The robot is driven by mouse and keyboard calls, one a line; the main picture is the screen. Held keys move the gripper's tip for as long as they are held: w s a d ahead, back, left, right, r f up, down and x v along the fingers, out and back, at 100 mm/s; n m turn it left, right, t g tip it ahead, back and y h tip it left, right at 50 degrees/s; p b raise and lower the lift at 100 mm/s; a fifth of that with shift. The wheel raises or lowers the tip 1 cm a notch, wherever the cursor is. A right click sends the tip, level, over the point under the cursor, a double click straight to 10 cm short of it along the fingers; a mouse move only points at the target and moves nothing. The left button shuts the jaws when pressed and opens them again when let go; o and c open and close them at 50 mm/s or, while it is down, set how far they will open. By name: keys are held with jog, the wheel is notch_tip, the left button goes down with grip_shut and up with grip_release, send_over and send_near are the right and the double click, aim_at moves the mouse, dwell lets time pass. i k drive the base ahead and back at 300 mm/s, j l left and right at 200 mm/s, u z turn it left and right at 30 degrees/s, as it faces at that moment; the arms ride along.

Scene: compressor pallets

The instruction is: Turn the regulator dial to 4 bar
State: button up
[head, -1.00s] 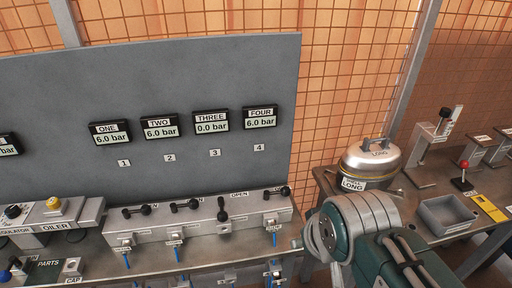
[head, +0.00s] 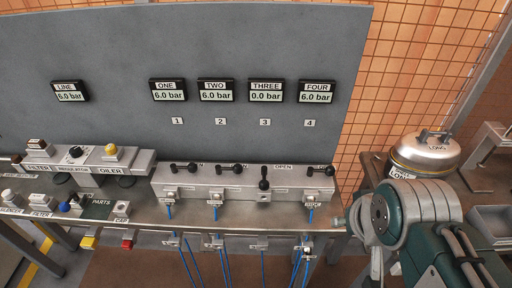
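The regulator dial (head: 76,152) is a small black knob on the grey filter-regulator-oiler block (head: 125,167) at the left of the bench. It stands between the filter and the oiler, which has a yellow knob (head: 111,149). The scale on the dial is too small to read. The LINE display (head: 69,92) above it on the grey panel reads 6.0 bar. My arm shows at the lower right, far from the dial. My gripper itself cannot be made out.
Displays ONE (head: 168,91), TWO (head: 216,91) and FOUR (head: 316,92) read 6.0 bar; THREE (head: 266,91) reads 0.0 bar. A valve manifold (head: 240,183) with black levers stands right of the block. Loose parts lie in front. A metal tank (head: 425,155) stands at right.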

aim_at(76, 152)
jog(key=u, duration=1.8)
